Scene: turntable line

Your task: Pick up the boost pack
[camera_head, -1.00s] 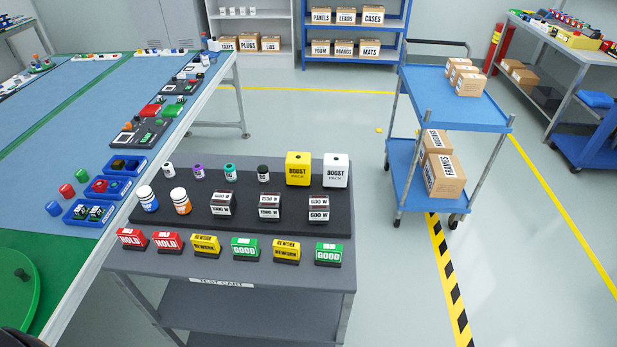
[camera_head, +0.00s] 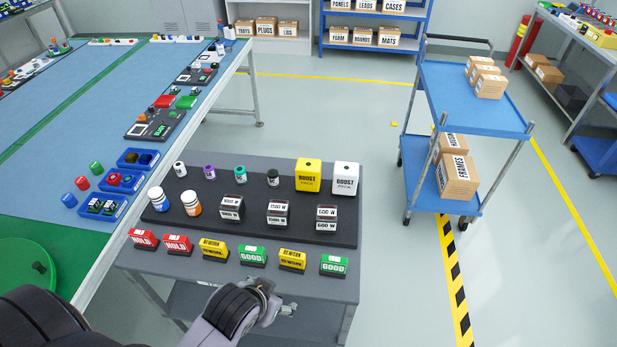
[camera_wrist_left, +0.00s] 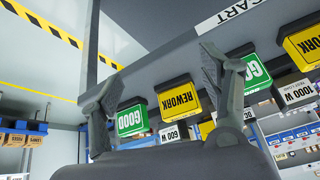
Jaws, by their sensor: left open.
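Two boost packs stand side by side at the back right of the dark tray on the cart: a yellow boost pack (camera_head: 308,175) and a white boost pack (camera_head: 345,180). Both are upright and lettered on the front. My left gripper (camera_head: 276,306) is low at the cart's front edge, well short of the packs, with the sign blocks between. In the left wrist view its two fingers (camera_wrist_left: 160,85) are spread apart with nothing held between them. The boost packs cannot be made out in that view. My right gripper is not in view.
On the cart's front edge stand red HOLD, yellow REWORK and green GOOD blocks (camera_head: 252,254). Behind them on the black tray (camera_head: 170,215) are bottles, small vials and stacked boxes (camera_head: 278,211). A blue trolley (camera_head: 470,100) stands to the right; open floor lies between.

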